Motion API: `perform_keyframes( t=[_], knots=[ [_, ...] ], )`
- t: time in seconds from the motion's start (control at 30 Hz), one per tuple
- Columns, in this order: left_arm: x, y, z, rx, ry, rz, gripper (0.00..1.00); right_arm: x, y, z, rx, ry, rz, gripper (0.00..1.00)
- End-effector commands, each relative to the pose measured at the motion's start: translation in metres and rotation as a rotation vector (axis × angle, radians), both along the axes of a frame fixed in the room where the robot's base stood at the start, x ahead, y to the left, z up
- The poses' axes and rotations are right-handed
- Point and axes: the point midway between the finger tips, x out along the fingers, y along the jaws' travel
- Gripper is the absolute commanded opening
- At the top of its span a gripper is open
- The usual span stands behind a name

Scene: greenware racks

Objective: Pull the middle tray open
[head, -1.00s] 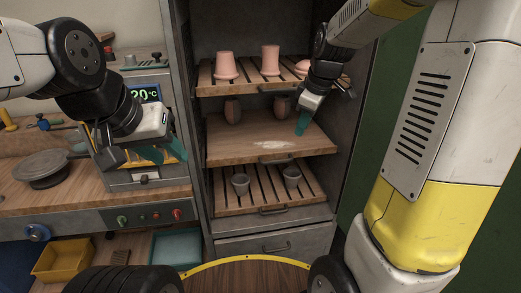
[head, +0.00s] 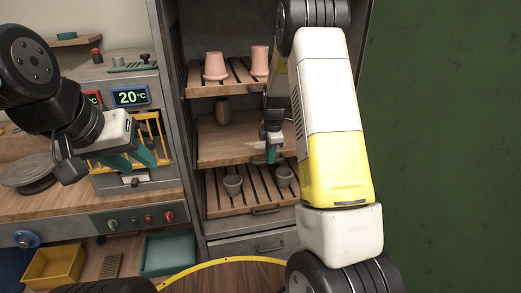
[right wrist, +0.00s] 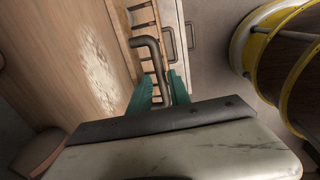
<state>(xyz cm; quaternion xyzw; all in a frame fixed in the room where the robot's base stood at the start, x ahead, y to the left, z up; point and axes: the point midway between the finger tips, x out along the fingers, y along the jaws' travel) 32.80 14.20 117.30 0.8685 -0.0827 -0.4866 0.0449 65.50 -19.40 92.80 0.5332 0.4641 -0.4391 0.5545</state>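The middle tray (head: 228,142) is a plain wooden board with a pale dusty patch, in the cabinet between two slatted trays. In the right wrist view its board (right wrist: 75,60) fills the left side, and its dark bar handle (right wrist: 153,55) runs down between the teal fingers. My right gripper (head: 272,153) is at the tray's front edge; it also shows in the right wrist view (right wrist: 160,93). Its fingers are apart, one on each side of the handle, with no clear grip on it. My left gripper (head: 132,160) is open and empty in front of the temperature panel.
The upper tray (head: 197,90) bears pink pots, and the lower slatted tray (head: 225,207) bears two grey cups (head: 233,185). A brown pot (head: 223,110) stands at the back of the middle tray. A closed drawer (head: 240,247) is below. My right arm hides the cabinet's right side.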

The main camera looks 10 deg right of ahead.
Motion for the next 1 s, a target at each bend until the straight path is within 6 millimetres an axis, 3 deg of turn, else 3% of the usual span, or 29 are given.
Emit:
perform_keyframes(
  t=[0.13, 0.43, 0.57, 1.0],
  knots=[
    [0.0000, 0.0000, 0.0000, 0.000, 0.000, 0.000, 0.36, 0.0021, -0.0002, -0.0124, 0.000, 0.001, -0.001, 0.23],
    [0.0000, 0.0000, 0.0000, 0.000, 0.000, 0.000, 0.36, 0.0028, -0.0002, -0.0145, 0.000, -0.001, -0.001, 0.23],
    [0.0000, 0.0000, 0.0000, 0.000, 0.000, 0.000, 0.36, 0.0027, -0.0001, -0.0144, 0.000, -0.001, -0.001, 0.00],
    [0.0000, 0.0000, 0.0000, 0.000, 0.000, 0.000, 0.36, 0.0027, 0.0001, -0.0141, 0.000, -0.001, -0.001, 0.00]
  ],
)
